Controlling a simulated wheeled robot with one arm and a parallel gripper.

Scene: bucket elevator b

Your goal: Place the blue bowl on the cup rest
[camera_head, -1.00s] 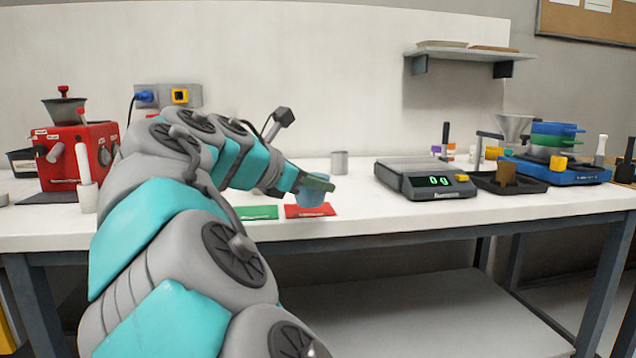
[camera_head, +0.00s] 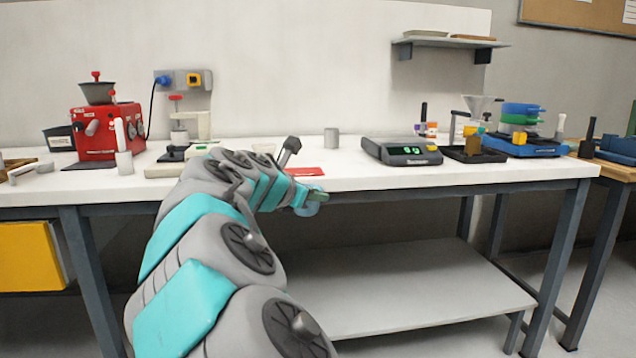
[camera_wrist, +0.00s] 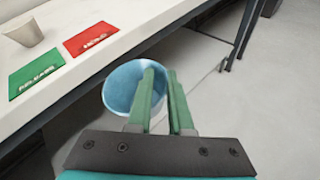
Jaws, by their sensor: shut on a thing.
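The light blue bowl (camera_head: 309,208) is held by my gripper (camera_head: 317,195) just in front of the table's front edge, partly hidden by the gripper. In the wrist view the bowl (camera_wrist: 122,86) shows its open, empty inside. The green fingers of my gripper (camera_wrist: 160,75) are shut on its right wall, above the floor and clear of the table. I cannot tell for sure which thing is the cup rest. A blue stand (camera_head: 545,147) with stacked blue and green bowls is on the right of the table.
A red card (camera_wrist: 91,39) and a green card (camera_wrist: 37,81) lie near the table edge, beside a grey cup (camera_head: 331,138). A digital scale (camera_head: 400,152) and a black tray (camera_head: 474,155) stand to the right. A red machine (camera_head: 105,132) is at the left.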

